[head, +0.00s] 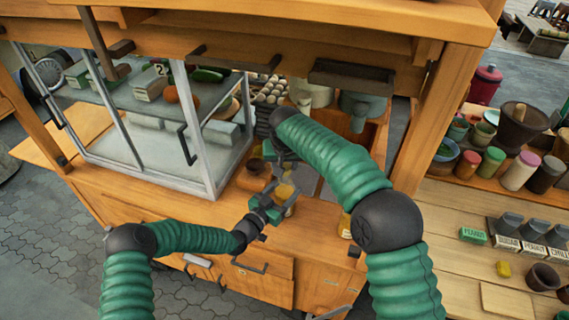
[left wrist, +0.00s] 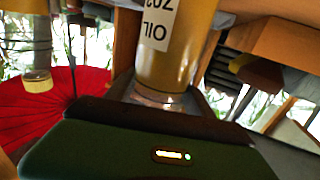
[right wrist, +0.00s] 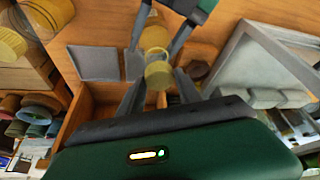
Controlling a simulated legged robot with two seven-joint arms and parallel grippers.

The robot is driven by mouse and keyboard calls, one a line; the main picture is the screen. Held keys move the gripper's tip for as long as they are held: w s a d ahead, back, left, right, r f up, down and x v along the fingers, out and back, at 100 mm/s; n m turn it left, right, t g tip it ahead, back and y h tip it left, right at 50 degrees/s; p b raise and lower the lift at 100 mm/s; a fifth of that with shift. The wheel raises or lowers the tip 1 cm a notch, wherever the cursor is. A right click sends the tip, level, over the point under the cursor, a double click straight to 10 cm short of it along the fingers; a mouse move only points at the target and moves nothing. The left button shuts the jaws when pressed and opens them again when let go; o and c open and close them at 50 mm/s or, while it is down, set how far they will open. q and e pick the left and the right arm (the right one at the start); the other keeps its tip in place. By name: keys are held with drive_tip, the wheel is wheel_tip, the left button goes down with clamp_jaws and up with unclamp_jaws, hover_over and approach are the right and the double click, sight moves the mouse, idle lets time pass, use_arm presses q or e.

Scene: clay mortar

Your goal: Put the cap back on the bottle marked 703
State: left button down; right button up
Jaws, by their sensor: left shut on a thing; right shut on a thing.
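My left gripper (head: 270,205) is shut on a yellow oil bottle (head: 285,193) above the front counter. In the left wrist view the bottle (left wrist: 178,50) carries a white label (left wrist: 157,24) reading OIL; its number is cut by the frame edge, so I cannot read it fully. My right gripper (head: 283,163) comes from above, close over the bottle. In the right wrist view it is shut on a small yellow round cap (right wrist: 158,75), with the bottle (right wrist: 155,38) just beyond it. I cannot tell whether cap and bottle touch.
Another yellow bottle (head: 345,226) stands on the counter, partly behind my right arm. A glass display case (head: 205,150) stands left of the grippers. Wooden posts and an overhead beam (head: 270,45) frame the stall. A side table (head: 480,265) with pots and jars is at right.

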sight(285, 194)
drive_tip(key=shift+f, duration=0.9)
drive_tip(key=shift+f, duration=0.55)
drive_tip(key=m+h, duration=0.1)
drive_tip(key=m, duration=0.3)
drive_tip(key=shift+w+a+f+m+h, duration=0.1)
drive_tip(key=shift+m+h, duration=0.2)
drive_tip(key=shift+h, duration=0.1)
drive_tip(key=shift+a+m+g+h, duration=0.1)
drive_tip(key=shift+m+g+h, duration=0.25)
drive_tip(key=shift+m, duration=0.65)
drive_tip(key=o, duration=1.3)
